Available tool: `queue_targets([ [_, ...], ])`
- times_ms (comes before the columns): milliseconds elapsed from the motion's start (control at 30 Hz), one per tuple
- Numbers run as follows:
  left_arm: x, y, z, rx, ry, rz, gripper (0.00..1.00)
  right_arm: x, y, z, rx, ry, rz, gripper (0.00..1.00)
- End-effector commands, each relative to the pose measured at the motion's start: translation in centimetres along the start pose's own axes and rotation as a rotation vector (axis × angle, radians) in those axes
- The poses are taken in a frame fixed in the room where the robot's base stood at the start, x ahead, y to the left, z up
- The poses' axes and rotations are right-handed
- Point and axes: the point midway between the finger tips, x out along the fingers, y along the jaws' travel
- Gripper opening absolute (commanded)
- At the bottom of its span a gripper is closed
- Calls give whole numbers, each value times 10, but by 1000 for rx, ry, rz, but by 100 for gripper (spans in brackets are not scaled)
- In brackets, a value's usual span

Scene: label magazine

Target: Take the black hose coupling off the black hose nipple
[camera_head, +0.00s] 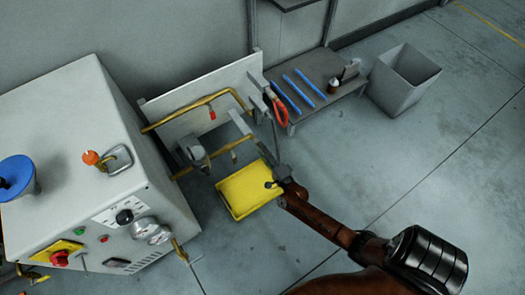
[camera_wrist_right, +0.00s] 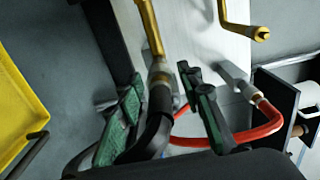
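The black hose coupling (camera_wrist_right: 160,76) sits on the end of a brass pipe in the right wrist view, with the black hose (camera_wrist_right: 156,125) running down from it. The nipple itself is hidden inside the coupling. My right gripper (camera_wrist_right: 160,80) has its green-padded fingers on either side of the coupling and hose, apart, with gaps visible. In the head view my right gripper (camera_head: 278,178) is beside the yellow tray, and I cannot make out the coupling there. My left gripper is not in view.
A red hose (camera_wrist_right: 245,135) hangs right of the fingers, close by. The yellow tray (camera_head: 230,187) lies below the white panel (camera_head: 195,107) with brass pipes. A grey machine (camera_head: 70,130) stands left. A bench (camera_head: 330,68) and grey bin (camera_head: 402,78) stand behind. The right floor is clear.

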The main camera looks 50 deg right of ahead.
Motion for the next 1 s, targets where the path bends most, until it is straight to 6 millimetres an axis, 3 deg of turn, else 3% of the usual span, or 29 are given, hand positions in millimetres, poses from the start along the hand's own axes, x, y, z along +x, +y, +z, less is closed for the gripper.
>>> queue_targets([
  [933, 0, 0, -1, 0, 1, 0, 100, 0, 0, 0, 0, 0, 0, 34],
  [1000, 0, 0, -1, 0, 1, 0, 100, 0, 0, 0, 0, 0, 0, 29],
])
